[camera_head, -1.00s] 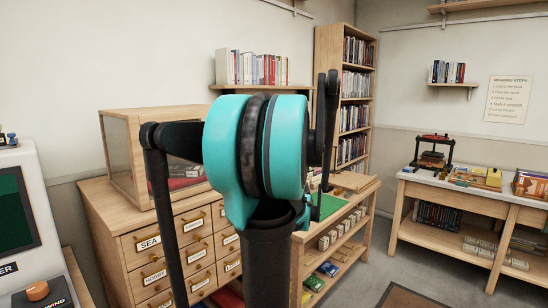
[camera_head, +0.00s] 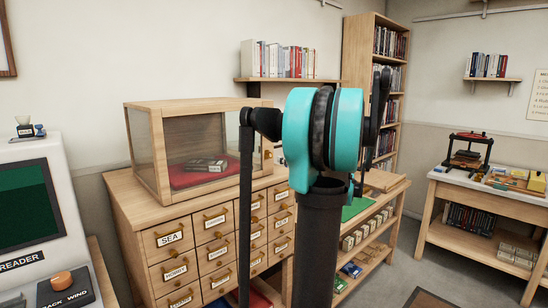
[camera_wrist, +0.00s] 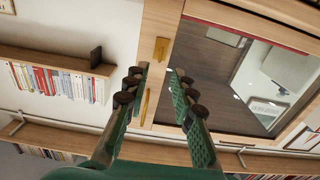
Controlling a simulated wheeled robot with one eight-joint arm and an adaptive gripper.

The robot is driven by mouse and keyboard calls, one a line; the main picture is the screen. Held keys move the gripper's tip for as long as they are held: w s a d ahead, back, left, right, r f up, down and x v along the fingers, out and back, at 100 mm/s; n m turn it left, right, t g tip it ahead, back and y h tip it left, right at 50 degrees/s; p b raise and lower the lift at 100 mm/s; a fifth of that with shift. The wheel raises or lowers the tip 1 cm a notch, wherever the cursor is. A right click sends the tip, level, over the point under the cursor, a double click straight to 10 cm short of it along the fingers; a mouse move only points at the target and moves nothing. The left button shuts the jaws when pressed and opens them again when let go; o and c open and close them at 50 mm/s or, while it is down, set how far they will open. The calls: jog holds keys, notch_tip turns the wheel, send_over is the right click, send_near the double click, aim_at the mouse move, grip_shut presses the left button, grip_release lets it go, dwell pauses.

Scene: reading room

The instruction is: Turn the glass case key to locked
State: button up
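The glass case (camera_head: 147,112) is a wooden-framed box with glass panes on top of the drawer cabinet, left of my arm in the head view. Dark items lie on a red cloth inside. A small brass fitting (camera_head: 268,154) shows at its right front edge. In the wrist view, a wooden frame (camera_wrist: 158,20) beside a glass pane carries a brass piece (camera_wrist: 162,48) and a longer brass piece (camera_wrist: 145,105); I cannot tell which is the key. My gripper (camera_wrist: 158,80) is open and empty, its fingers apart on either side of the longer piece. Contact is unclear.
The labelled drawer cabinet (camera_head: 160,220) is under the case. A wall shelf with books (camera_head: 290,80) is above and behind my arm. A white reader machine (camera_head: 28,215) stands at left. Shelves (camera_head: 365,238) and a worktable (camera_head: 500,185) are at right.

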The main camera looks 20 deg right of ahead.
jog(key=x, duration=0.7)
jog(key=shift+w+a, duration=0.15)
jog(key=shift+w, duration=0.15)
grip_shut()
